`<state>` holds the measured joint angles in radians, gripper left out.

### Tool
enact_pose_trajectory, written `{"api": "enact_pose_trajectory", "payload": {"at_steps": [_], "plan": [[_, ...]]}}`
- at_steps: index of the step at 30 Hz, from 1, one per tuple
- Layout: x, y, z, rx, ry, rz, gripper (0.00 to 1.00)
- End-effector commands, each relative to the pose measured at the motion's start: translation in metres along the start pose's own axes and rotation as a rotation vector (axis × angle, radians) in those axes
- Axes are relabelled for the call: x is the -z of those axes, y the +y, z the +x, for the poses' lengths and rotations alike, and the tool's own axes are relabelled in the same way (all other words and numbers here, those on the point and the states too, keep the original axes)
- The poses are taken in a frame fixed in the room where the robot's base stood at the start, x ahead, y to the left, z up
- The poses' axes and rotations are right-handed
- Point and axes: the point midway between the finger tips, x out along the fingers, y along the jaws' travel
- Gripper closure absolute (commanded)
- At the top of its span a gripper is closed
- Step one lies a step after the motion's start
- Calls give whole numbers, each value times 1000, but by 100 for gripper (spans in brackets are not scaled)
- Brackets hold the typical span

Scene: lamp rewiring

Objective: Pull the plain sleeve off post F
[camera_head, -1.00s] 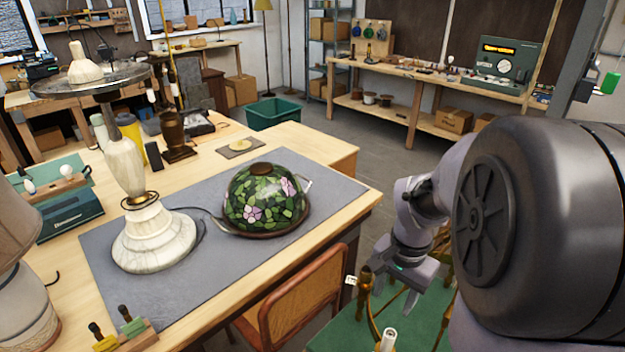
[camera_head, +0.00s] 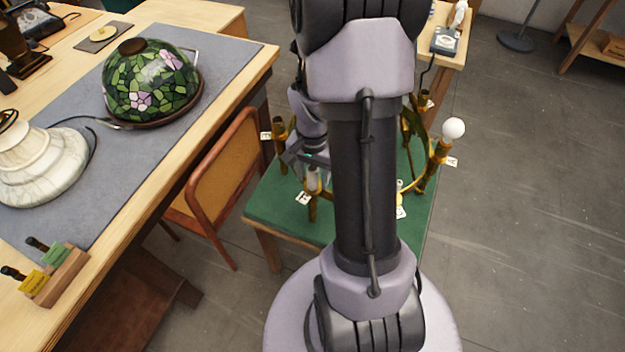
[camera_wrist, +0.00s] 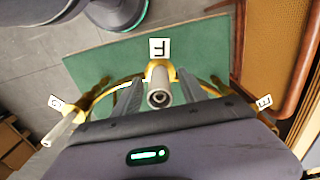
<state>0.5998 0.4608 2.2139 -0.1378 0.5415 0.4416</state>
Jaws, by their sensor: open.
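The plain sleeve (camera_wrist: 160,84) is a whitish hollow tube standing on a brass post behind the tag F (camera_wrist: 159,48) in the wrist view. It also shows in the head view (camera_head: 313,178), above its tag (camera_head: 303,198). My gripper (camera_wrist: 160,90) is open, with one finger on each side of the sleeve. A gap shows on both sides, so the fingers look apart from it. In the head view my gripper (camera_head: 305,158) is low over the brass fixture, partly hidden by my arm.
The green-topped table (camera_head: 270,208) carries the brass ring. A neighbouring post has a cream sleeve (camera_wrist: 62,131); the post by tag E (camera_wrist: 264,101) looks bare. A chair (camera_head: 225,168) stands close at left, beside the workbench.

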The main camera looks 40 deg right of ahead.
Motion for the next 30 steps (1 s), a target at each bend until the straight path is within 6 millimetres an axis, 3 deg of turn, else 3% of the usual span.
{"api": "enact_pose_trajectory", "payload": {"at_steps": [10, 18, 30], "plan": [[0, 0, 7, 0, 1, -1, 50], [0, 0, 7, 0, 1, -1, 100], [0, 0, -5, 1, 1, -1, 100]]}}
